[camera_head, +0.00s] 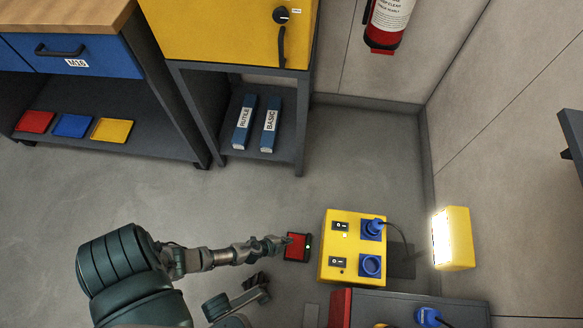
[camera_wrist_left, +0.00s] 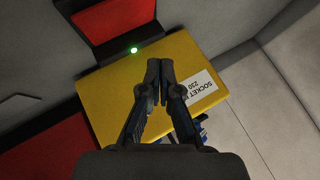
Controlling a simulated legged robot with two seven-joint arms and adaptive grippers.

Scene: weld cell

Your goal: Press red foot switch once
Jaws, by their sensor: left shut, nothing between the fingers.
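The red foot switch (camera_head: 297,247) lies on the floor, a red pad in a dark frame with a lit green lamp on its right side. My left gripper (camera_head: 281,241) is shut and empty, its tips at the switch's left edge in the head view; whether they touch it I cannot tell. In the left wrist view, the red pad (camera_wrist_left: 118,14) is at the top, beyond the shut fingertips (camera_wrist_left: 158,64), which show in front of a yellow socket box. A dark, partly cut-off part of mine shows below the left arm; it may be the right gripper, its jaws unclear.
The yellow socket box (camera_head: 328,262) stands just right of the switch, with blue sockets and a plugged cable. A lit yellow lamp (camera_head: 457,238) is farther right. A dark cart top (camera_head: 400,308) and red box (camera_head: 340,308) are below. Floor above the switch is clear.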

